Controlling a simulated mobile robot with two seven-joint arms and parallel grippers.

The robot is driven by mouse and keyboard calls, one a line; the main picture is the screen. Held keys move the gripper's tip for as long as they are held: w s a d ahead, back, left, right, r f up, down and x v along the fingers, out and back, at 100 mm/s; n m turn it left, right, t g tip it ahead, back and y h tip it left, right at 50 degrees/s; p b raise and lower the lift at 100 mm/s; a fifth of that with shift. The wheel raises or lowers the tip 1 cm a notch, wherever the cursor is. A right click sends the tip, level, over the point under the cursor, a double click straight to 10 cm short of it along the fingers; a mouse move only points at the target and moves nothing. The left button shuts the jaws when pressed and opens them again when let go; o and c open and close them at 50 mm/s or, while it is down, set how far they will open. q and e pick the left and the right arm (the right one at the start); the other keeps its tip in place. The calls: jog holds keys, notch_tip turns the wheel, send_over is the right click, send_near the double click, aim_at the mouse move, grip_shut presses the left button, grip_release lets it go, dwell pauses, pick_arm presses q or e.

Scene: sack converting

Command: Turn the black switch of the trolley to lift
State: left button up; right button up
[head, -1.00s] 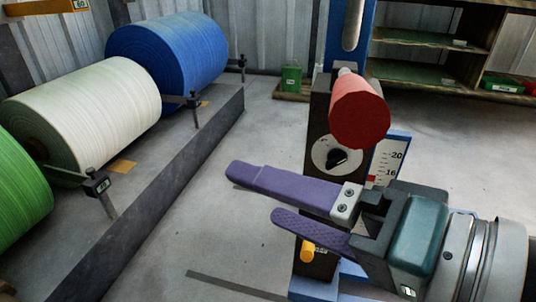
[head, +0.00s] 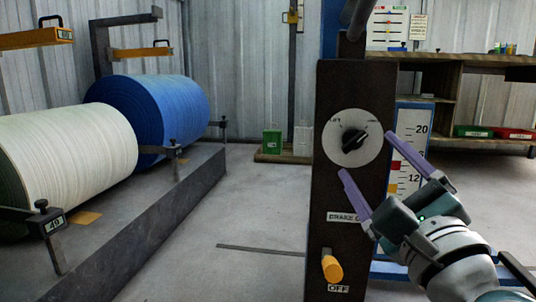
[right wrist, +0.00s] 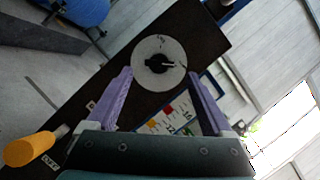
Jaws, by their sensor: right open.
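The black switch (head: 353,140) is a small knob on a round white dial (head: 338,155), set in the upper part of the trolley's dark brown panel (head: 342,90). Its pointer is turned to the upper right in the head view; a label at the dial's upper left seems to read LIFT. My right gripper (head: 365,155) is open and empty, its purple fingers pointing up-left towards the dial. In the right wrist view, the switch (right wrist: 158,63) lies between and just beyond the fingertips (right wrist: 159,75). I cannot tell any contact. My left gripper is not in view.
A yellow handle (head: 332,268) sticks out low on the panel above an OFF label. A numbered scale board (head: 410,150) stands right behind the panel. Rolls (head: 165,115) lie on a low grey plinth at the left. Shelving (head: 445,85) stands at the back right.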

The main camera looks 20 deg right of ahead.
aim_at(357, 142)
jog(key=b+x, duration=0.1)
jog(key=x, duration=0.3)
jog(key=shift+w+d+r, duration=0.1)
jog(key=shift+w, duration=0.3)
jog(key=shift+c, duration=0.2)
grip_shut()
jog(key=n+p, duration=0.2)
jog(key=p, duration=0.2)
jog(key=n+g+y+p, duration=0.1)
jog(key=n+p, duration=0.2)
jog(key=p, duration=0.1)
jog(key=r+n+g+y+p, duration=0.1)
jog(key=n+p, duration=0.1)
jog(key=p, duration=0.2)
jog(key=shift+s+r+n+p, duration=0.1)
jog(key=shift+n+p, duration=0.25)
jog(key=shift+n, duration=0.05)
jog(key=n+g+p, duration=0.1)
jog(key=n+p, duration=0.2)
jog(key=p, duration=0.2)
jog(key=n+g+p, duration=0.2)
jog(key=n+p, duration=0.2)
jog(key=p, duration=0.1)
jog(key=shift+p, duration=0.35)
jog(key=shift+n+g+p, duration=0.6)
jog(key=shift+n+p, duration=0.6)
jog(key=shift+p, duration=0.2)
